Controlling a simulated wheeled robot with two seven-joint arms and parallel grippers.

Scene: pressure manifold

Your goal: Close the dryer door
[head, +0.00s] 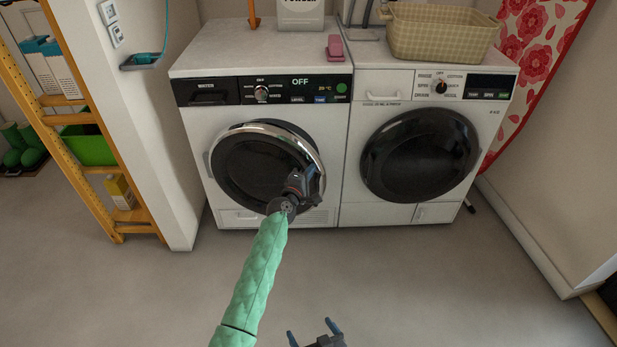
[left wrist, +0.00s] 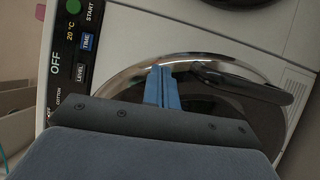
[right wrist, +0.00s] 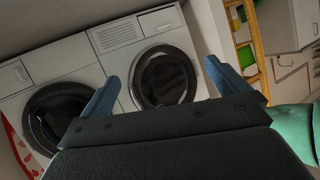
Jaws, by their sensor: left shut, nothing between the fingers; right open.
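The dryer (head: 190,125) is the left white machine, with a black panel reading OFF. Its round dark door (head: 245,165) has a chrome rim; the rim seems to stand slightly off the front at the right, but I cannot tell how wide any gap is. The door also shows in the right wrist view (right wrist: 163,79). My left gripper (head: 297,180) is shut and empty, in front of the door's lower right part. In the left wrist view its blue fingertips (left wrist: 164,86) overlap the chrome rim; contact is unclear. My right gripper (head: 313,332) is open and empty, low and away from the machines.
A washing machine (head: 382,100) stands close on the right, its dark door (head: 420,155) looking closed. A basket (head: 440,35) and a pink object (head: 335,47) are on top. A wall end (head: 165,190) and yellow shelf (head: 75,150) stand left. The floor (head: 430,280) in front is clear.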

